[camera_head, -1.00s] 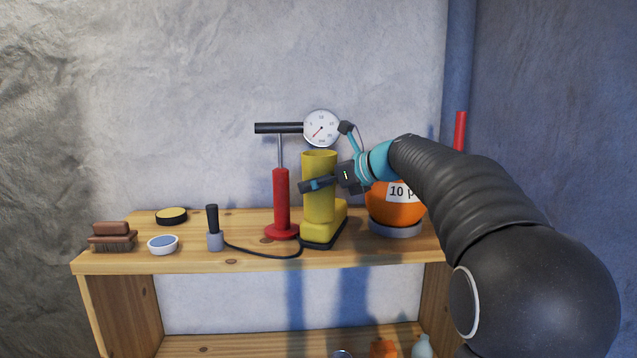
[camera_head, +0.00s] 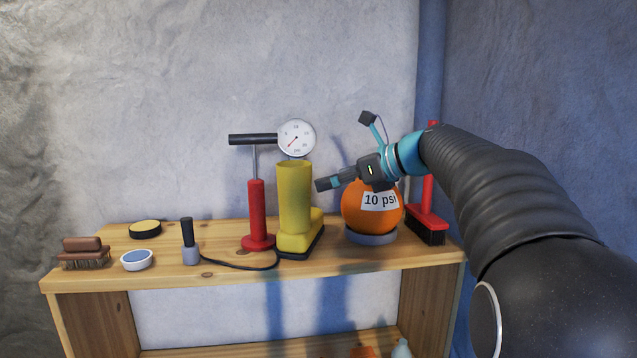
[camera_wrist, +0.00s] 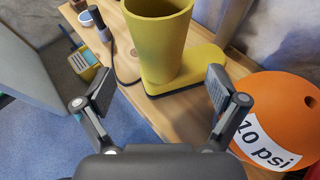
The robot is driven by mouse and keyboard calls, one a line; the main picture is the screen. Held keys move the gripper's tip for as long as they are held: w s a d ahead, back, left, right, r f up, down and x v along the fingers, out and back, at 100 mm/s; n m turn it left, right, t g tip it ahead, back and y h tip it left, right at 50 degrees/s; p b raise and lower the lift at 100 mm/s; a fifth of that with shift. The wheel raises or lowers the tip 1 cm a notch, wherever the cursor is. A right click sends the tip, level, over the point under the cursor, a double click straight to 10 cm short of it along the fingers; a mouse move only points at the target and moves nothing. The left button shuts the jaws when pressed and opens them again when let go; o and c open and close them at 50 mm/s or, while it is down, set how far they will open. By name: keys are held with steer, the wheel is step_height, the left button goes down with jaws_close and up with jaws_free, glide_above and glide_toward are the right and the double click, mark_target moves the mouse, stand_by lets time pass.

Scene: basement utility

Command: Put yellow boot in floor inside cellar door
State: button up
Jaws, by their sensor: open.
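The yellow boot (camera_head: 295,200) stands upright on the wooden shelf top, its toe pointing right, beside the red pump. In the wrist view the boot (camera_wrist: 160,50) is beyond my fingertips, with its open top toward the camera. My gripper (camera_head: 327,184) is open and empty, just right of the boot's shaft and above the orange ball. In the wrist view my gripper (camera_wrist: 157,92) has its two fingers spread wide, and nothing is between the pads.
The orange ball (camera_head: 364,215) marked "10 psi" is close under my gripper. A red pump (camera_head: 257,215) with a gauge (camera_head: 297,138) stands left of the boot. A brush (camera_head: 83,254), tins and a red-handled broom (camera_head: 429,225) share the shelf top (camera_head: 220,275). Blue floor (camera_wrist: 60,145) shows below.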

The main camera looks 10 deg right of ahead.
steer(key=shift+s+d+r, duration=0.15)
steer(key=shift+s+d, duration=0.1)
steer(key=shift+d, duration=0.05)
